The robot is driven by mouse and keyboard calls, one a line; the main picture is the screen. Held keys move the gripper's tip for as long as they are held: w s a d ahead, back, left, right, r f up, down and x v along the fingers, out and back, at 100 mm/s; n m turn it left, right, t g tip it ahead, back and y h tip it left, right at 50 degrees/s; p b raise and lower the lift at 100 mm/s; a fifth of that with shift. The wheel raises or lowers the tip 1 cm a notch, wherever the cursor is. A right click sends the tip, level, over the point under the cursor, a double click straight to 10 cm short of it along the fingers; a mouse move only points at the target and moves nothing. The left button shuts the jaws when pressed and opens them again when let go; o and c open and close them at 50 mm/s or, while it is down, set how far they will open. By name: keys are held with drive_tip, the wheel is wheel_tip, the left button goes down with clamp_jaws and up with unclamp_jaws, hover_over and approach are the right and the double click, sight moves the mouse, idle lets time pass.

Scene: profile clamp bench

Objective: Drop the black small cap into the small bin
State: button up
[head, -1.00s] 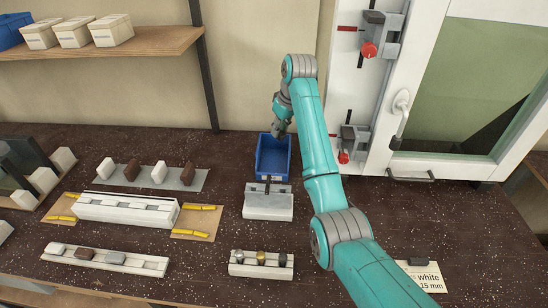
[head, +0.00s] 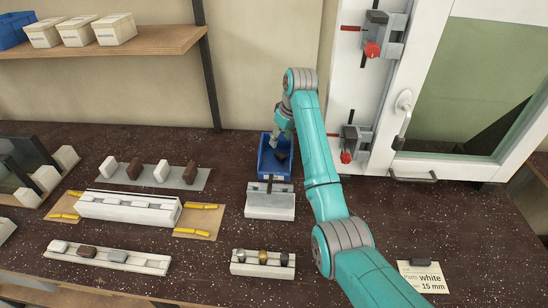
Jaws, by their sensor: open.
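The small blue bin (head: 262,158) stands at the back of the bench, behind a light grey block. A small dark piece (head: 280,155) shows inside it, on its floor; it looks like the black small cap, but it is too small to be sure. My gripper (head: 282,137) is open above the back of the bin, pointing down, with nothing seen between its fingers. The fingertips are small and partly hard to make out.
The grey block (head: 270,205) stands directly in front of the bin. A white rail (head: 262,268) with small round pieces is at the front. Racks with white and brown caps fill the left. A white window frame (head: 378,120) with red-handled clamps rises at the right. A card (head: 424,278) lies front right.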

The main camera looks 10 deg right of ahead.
drive_tip(key=shift+r, duration=0.1)
drive_tip(key=v, duration=0.7)
drive_tip(key=shift+r, duration=0.15)
drive_tip(key=shift+s, duration=0.1)
